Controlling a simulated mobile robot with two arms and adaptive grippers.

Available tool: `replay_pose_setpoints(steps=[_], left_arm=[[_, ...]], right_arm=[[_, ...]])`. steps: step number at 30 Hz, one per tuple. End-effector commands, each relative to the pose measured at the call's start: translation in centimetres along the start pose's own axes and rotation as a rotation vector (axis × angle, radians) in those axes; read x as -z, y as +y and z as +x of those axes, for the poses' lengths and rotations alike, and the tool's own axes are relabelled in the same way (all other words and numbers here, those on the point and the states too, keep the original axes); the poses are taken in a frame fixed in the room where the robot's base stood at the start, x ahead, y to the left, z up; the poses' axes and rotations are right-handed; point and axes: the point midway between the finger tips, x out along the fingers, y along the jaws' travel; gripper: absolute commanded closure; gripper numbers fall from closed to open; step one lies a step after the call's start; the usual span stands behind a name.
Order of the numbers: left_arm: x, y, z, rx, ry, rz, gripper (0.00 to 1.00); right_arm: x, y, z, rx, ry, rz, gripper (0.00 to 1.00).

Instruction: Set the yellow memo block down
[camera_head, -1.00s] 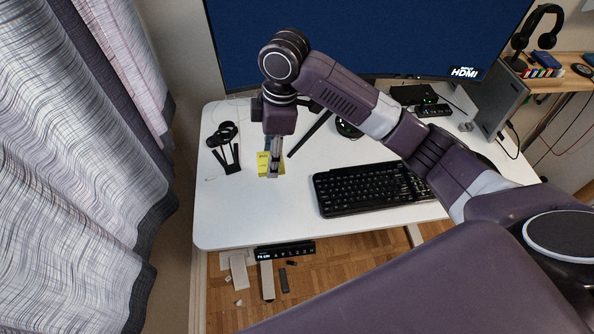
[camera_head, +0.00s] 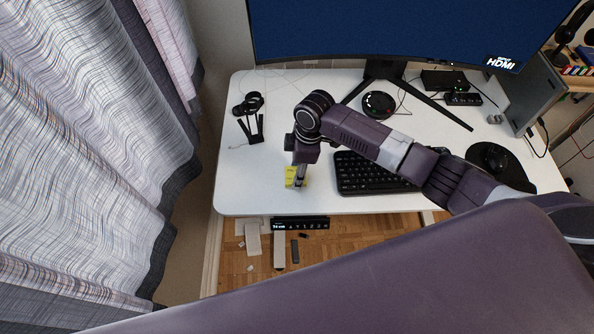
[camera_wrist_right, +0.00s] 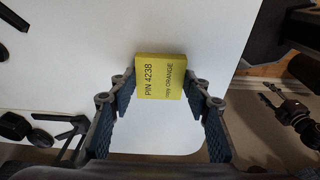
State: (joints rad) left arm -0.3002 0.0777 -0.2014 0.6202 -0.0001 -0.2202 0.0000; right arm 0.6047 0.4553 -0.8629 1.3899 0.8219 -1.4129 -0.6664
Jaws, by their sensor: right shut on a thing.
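The yellow memo block (camera_head: 291,176) is at the front left of the white desk (camera_head: 245,190), left of the keyboard. In the right wrist view its face (camera_wrist_right: 160,72) reads "PIN 4238" and "ORANGE". My right gripper (camera_head: 298,184) points down at the block and partly covers it in the head view. Its two fingers (camera_wrist_right: 163,90) are shut on the block, one on each side. I cannot tell whether the block touches the desk top. My left gripper is not in view.
The black keyboard (camera_head: 365,176) lies just right of the block. A black three-armed stand (camera_head: 252,131) is at the back left. The monitor (camera_head: 390,30) stands behind. The desk's front edge (camera_head: 260,214) is close to the block. Bare desk lies left of the block.

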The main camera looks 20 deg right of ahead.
Motion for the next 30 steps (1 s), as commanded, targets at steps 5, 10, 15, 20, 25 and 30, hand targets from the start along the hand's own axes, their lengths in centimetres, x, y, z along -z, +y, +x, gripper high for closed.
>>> replay_pose_setpoints(steps=[5,10,15,20,25,30], left_arm=[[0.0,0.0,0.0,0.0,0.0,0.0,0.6],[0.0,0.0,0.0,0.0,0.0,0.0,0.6],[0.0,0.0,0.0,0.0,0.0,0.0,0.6],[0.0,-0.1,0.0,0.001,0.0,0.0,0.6],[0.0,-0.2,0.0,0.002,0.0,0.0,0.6],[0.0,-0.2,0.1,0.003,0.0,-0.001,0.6]], right_arm=[[-0.1,0.0,0.5,-0.002,0.001,-0.001,0.8],[-0.1,0.0,0.6,-0.001,0.001,0.0,0.8],[-0.1,0.0,0.7,-0.001,0.0,0.0,0.45],[-0.1,0.0,0.7,-0.001,0.0,0.0,0.38],[-0.1,0.0,0.6,-0.001,0.0,0.0,0.38],[-0.1,0.1,-0.8,-0.003,0.002,0.0,0.38]])
